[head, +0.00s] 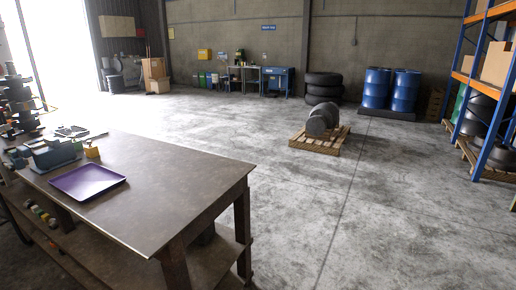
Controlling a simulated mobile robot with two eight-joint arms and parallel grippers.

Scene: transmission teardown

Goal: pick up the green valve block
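Neither of my grippers shows in the head view. A workbench (160,185) stands at the left. A grey-green blocky thing (55,154) sits near its left edge, with a small dark greenish part (18,153) beside it. I cannot tell whether either one is the green valve block. An empty purple tray (88,180) lies flat on the bench in front of them.
A dark stacked stand (18,105) rises behind the bench's left end. Small coloured items (42,215) lie on its lower shelf. A pallet (320,140) with a large grey part stands on the floor. Blue drums (376,88) and an orange-blue rack (490,75) are farther right.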

